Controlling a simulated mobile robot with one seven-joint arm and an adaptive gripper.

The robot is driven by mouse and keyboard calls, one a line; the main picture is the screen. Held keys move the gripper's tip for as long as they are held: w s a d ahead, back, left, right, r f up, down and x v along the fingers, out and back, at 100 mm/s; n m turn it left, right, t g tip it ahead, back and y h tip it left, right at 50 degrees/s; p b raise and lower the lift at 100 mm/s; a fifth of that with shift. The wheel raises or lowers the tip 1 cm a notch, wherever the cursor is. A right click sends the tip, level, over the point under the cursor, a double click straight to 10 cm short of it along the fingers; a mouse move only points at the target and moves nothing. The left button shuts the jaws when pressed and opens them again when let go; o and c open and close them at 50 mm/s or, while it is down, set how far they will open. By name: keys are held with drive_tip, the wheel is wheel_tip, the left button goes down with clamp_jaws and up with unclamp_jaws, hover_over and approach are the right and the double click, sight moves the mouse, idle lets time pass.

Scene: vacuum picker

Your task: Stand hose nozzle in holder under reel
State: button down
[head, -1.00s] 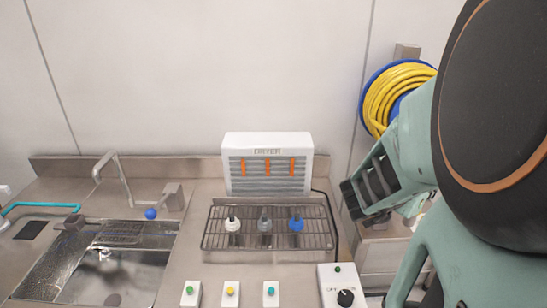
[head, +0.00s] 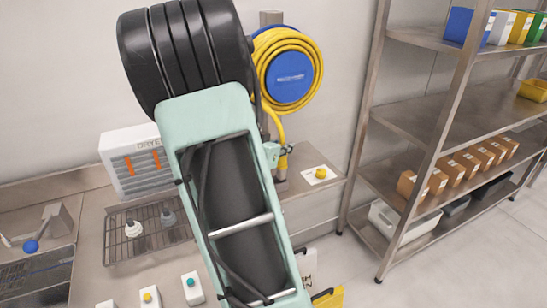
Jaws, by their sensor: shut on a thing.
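The hose reel (head: 290,77), a blue disc wound with yellow hose (head: 312,88), hangs on a steel post (head: 271,18) at the wall. A length of yellow hose runs down from the reel to the hose nozzle (head: 283,162), which looks upright. My gripper (head: 284,151) shows small beyond my arm, its dark fingers shut around the nozzle below the reel. A grey holder (head: 281,176) seems to stand directly under the nozzle. I cannot tell whether the nozzle's lower end is inside it or just above.
A yellow knob on a white plate (head: 318,175) is right of the nozzle on the steel counter. The white dryer (head: 133,160) and wire rack (head: 120,235) are left of my arm. Steel shelving (head: 437,125) with boxes stands right. My arm hides the middle.

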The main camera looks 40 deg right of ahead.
drive_tip(key=shift+w+d+f, duration=0.15)
drive_tip(key=shift+w+f, duration=0.5)
drive_tip(key=shift+f, duration=0.1)
drive_tip(key=shift+w+f, duration=0.15)
drive_tip(key=shift+f, duration=1.55)
drive_tip(key=shift+f+b, duration=0.2)
drive_tip(key=shift+b, duration=0.15)
drive_tip(key=c, duration=1.7)
unclamp_jaws()
drive_tip(key=shift+r, duration=0.15)
